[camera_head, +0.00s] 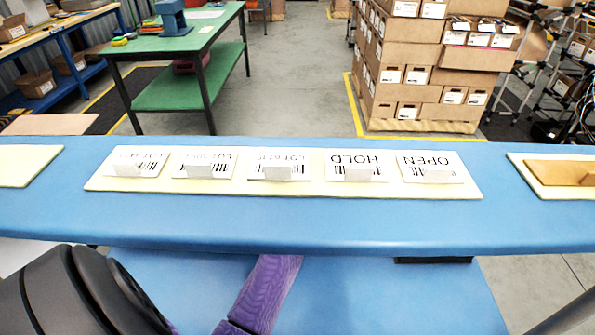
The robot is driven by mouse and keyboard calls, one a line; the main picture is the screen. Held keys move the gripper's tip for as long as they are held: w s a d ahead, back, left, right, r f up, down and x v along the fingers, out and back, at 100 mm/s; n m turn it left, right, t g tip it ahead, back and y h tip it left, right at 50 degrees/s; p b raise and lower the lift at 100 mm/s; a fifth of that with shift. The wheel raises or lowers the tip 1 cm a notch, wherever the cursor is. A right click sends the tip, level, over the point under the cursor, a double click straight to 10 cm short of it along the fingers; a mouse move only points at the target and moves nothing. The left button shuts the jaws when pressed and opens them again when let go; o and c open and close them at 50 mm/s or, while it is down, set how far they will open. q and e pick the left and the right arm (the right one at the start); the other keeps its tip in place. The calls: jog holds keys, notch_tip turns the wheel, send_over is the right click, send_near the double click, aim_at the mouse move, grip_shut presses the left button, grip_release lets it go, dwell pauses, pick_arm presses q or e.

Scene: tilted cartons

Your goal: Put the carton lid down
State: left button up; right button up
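I cannot make out a carton lid for certain. A flat brown piece (562,172) lies on a cream pad (529,181) at the right end of the blue bench and is cut off by the picture edge; I cannot tell whether it is a lid. A long cream pad (330,189) in the middle of the bench holds several white label cards with small upright grey blocks; two cards read HOLD (357,166) and OPEN (432,166). Neither gripper shows. A black rounded arm part of mine is at the lower left.
The blue bench top (330,230) is bare in front of the pads. Another cream pad (25,165) is at the left. Beyond stand a green table (165,45), stacked cartons (430,60) and grey floor. A purple part, possibly mine, rises at bottom centre.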

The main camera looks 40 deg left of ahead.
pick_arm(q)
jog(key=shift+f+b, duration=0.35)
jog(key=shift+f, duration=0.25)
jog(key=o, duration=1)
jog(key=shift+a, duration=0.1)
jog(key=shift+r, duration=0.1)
